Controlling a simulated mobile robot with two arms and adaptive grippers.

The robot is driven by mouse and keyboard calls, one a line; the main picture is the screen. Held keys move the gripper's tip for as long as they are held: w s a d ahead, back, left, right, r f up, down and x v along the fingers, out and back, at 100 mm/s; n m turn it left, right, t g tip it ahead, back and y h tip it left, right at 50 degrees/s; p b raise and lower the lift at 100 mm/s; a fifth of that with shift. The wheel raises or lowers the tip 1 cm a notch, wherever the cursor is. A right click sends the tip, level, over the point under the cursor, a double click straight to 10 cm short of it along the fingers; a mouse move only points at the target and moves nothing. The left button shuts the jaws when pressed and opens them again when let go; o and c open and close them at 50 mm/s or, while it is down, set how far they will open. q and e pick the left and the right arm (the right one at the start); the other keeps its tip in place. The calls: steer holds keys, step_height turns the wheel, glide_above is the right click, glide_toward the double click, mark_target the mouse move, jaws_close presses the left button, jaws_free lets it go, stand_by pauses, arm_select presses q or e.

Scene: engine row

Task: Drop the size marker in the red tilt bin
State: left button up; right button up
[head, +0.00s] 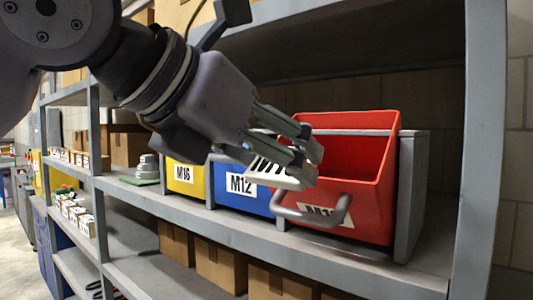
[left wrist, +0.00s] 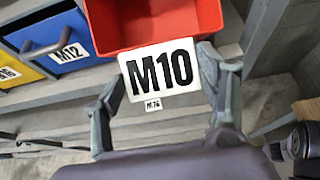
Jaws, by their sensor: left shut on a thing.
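The size marker (head: 273,173), a white plate with dark lettering, is gripped by my left gripper (head: 308,152). In the left wrist view, the marker (left wrist: 163,68) reads M10 and sits between the two fingers of the left gripper (left wrist: 165,82). The red tilt bin (head: 376,200) is tipped forward with its top open, and its inside looks empty where I can see it. The marker is at the bin's front left, outside the opening. In the left wrist view, the red bin (left wrist: 150,22) lies just beyond the marker.
A blue bin (head: 243,190) labelled M12 and a yellow bin (head: 184,177) labelled M16 stand left of the red bin, on the same grey shelf (head: 350,262). A grey post (head: 484,150) rises at the right. Cardboard boxes (head: 221,266) fill the shelf below.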

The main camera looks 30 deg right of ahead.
arm_select(q)
steer(key=shift+w+d+r+p, duration=0.35)
steer(key=shift+d+p, duration=0.1)
steer(key=shift+p, duration=0.1)
steer(key=p, duration=0.1)
steer(key=d, duration=0.1)
steer(key=d+r+p, duration=0.1)
steer(key=shift+w+d+p, duration=0.25)
steer(key=shift+w+p, duration=0.05)
steer(key=shift+w, duration=0.05)
steer(key=shift+w+d+r+p, duration=0.4)
steer(key=shift+d+p, duration=0.3)
steer(key=shift+d, duration=0.15)
steer(key=shift+w+d+r+p, duration=0.35)
steer(key=shift+d+p, duration=0.4)
steer(key=shift+d, duration=0.15)
steer(key=shift+w+d+r+p, duration=0.4)
steer(key=shift+d+p, duration=0.3)
steer(key=shift+d, duration=0.15)
steer(key=o, duration=1.2)
steer(key=v, duration=1.2)
steer(key=shift+f, duration=0.1)
